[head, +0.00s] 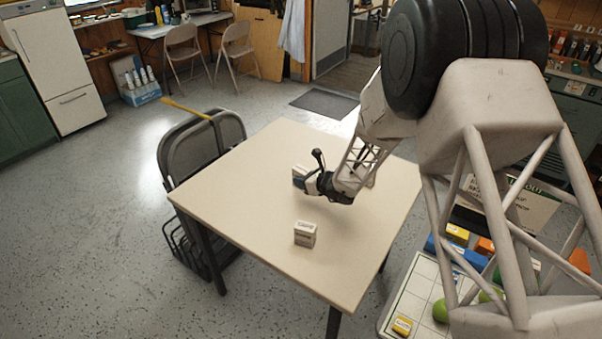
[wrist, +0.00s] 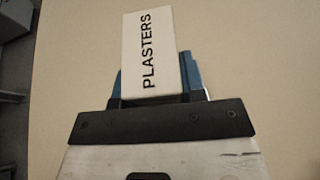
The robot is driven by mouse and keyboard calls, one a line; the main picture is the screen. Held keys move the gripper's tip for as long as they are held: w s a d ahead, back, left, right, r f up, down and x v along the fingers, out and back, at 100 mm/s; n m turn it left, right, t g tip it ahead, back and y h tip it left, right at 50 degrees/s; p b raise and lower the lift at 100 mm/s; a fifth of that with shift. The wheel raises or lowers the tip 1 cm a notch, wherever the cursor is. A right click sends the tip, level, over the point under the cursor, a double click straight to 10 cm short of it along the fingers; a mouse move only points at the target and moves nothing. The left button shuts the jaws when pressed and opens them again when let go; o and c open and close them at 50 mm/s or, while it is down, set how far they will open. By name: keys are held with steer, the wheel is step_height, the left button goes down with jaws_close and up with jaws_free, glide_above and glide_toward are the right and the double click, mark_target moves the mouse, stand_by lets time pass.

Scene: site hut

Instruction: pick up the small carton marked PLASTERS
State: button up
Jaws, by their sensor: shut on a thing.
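The white carton marked PLASTERS (wrist: 149,48) is between the two blue fingers of my gripper (wrist: 155,78) in the wrist view, its printed face toward the camera. My gripper is shut on it. In the head view my gripper (head: 305,184) is over the middle of the table, and a small pale part of the carton (head: 297,170) shows beside the fingers. The rest of it is hidden there. I cannot tell whether the carton touches the tabletop.
A second small white carton (head: 305,234) stands on the beige table (head: 243,218), nearer the front edge. Another pale item is partly hidden behind my arm. A dark folding chair (head: 187,160) stands at the table's left side. The table's left part is clear.

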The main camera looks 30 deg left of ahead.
steer(key=shift+s+d+r, duration=0.15)
steer(key=shift+s+d, duration=0.85)
steer(key=shift+d, duration=0.05)
steer(key=shift+s+d+r, duration=0.15)
steer(key=shift+s+d, duration=0.85)
